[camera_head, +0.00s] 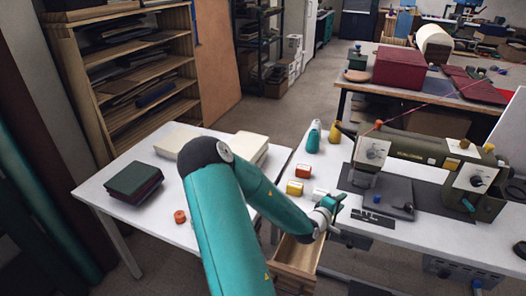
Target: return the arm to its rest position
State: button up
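My teal arm rises from the bottom middle of the view, bends at a dark elbow joint above the white table, and reaches down to the right. My gripper (328,209) is at its far end, near the front edge of the right-hand workbench and above an open wooden drawer (297,254). The fingers are small and partly hidden by the wrist, so I cannot tell whether they are open or shut. I see nothing clearly held. A dark green and burgundy stack of covers (134,183) lies on the white table (110,203), left of my arm.
Cream blocks (250,146) and an orange-red roll (180,217) lie on the white table. The workbench (440,238) holds a green sewing machine (420,148), bottles (313,138) and small coloured boxes (295,187). Wooden shelving (145,85) stands behind at left. Floor shows between the tables.

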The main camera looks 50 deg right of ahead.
jog(key=w+a+r+m+t+y, duration=0.1)
jog(key=w+a+t+y, duration=0.2)
jog(key=w+a, duration=0.5)
jog(key=w+a+r+m+t+y, duration=0.1)
jog(key=w+a+m+t+y, duration=0.3)
jog(key=w, duration=0.7)
jog(key=w+a+r+n+t+y, duration=0.1)
jog(key=w+a+r+y, duration=0.15)
jog(key=w+a, duration=0.4)
jog(key=w+a+r+n+t+y, duration=0.1)
jog(key=w+a+r+n, duration=0.2)
jog(key=a, duration=0.7)
jog(key=a+r+y, duration=0.4)
jog(key=a+r, duration=0.6)
jog(key=a, duration=0.5)
jog(key=s+a+r+n, duration=0.1)
jog(key=s+a+r, duration=0.2)
jog(key=s+a, duration=0.3)
jog(key=s+a+r+n+g+y, duration=0.1)
jog(key=s+a+r, duration=0.3)
jog(key=s+a, duration=0.3)
